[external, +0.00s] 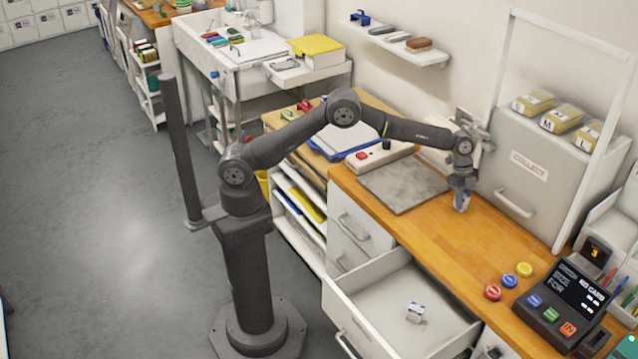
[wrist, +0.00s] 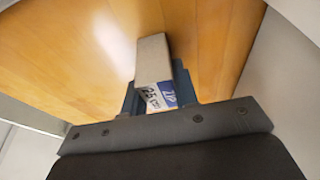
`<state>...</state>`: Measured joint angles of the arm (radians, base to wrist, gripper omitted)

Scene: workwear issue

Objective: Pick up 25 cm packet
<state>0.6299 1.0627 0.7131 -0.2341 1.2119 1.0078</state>
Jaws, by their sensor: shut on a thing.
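The 25 cm packet (wrist: 156,98) is a small white and blue packet with "25 cm" printed on it. In the wrist view it sits between the fingers of my gripper (wrist: 155,92), and part of it is hidden by them. In the external view my gripper (external: 462,193) is over the wooden counter (external: 452,245), in front of the grey COLLECT box, with the blue and white packet (external: 462,202) low in its jaws. I cannot tell whether the packet touches the counter.
An open drawer (external: 372,308) below the counter holds another small white and blue packet (external: 415,312). The COLLECT box (external: 520,190) stands behind my gripper. A grey mat (external: 402,184) lies to the left. Coloured buttons (external: 508,281) and a card terminal (external: 562,305) are at the right.

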